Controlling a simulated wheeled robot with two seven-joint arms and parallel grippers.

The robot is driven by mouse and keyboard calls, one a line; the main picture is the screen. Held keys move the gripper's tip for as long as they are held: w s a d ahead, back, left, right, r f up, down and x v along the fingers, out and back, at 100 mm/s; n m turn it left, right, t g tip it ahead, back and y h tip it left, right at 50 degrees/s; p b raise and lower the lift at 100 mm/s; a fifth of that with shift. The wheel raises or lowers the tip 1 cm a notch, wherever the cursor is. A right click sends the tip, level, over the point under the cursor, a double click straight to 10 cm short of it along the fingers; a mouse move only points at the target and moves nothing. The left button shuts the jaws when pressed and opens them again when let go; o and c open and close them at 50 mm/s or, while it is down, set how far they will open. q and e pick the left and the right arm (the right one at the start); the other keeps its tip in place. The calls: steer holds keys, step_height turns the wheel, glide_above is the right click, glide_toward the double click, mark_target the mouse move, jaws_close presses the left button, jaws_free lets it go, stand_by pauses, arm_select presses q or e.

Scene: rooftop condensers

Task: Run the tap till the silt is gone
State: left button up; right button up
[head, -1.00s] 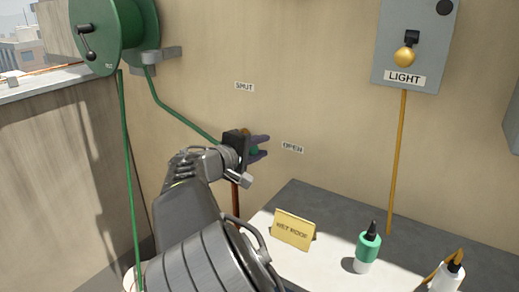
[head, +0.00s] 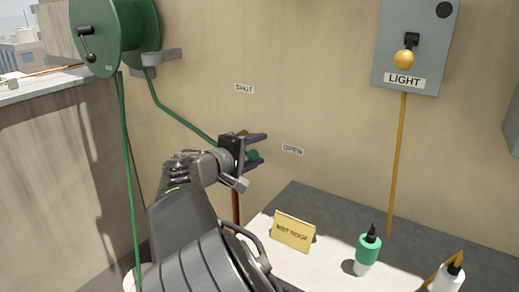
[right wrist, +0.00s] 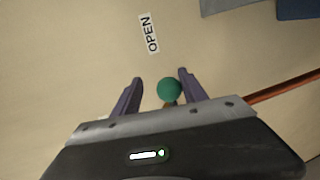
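The tap's green ball knob (head: 253,156) is at the wall, between the SHUT label (head: 244,89) and the OPEN label (head: 292,149), closer to OPEN. My right gripper (head: 262,149) is at the knob with its purple fingers apart. In the right wrist view the knob (right wrist: 169,89) sits between the open fingers, with a clear gap to the left finger; whether it touches the right one I cannot tell. My arm hides most of the tap body. A green hose (head: 180,118) runs from the reel towards the tap. No water or silt shows. My left gripper is not in view.
A green hose reel (head: 105,35) hangs at upper left. A LIGHT switch box (head: 425,30) is on the wall above.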

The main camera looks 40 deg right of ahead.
steer(key=shift+v, duration=3.15)
steer(key=shift+c, duration=0.3)
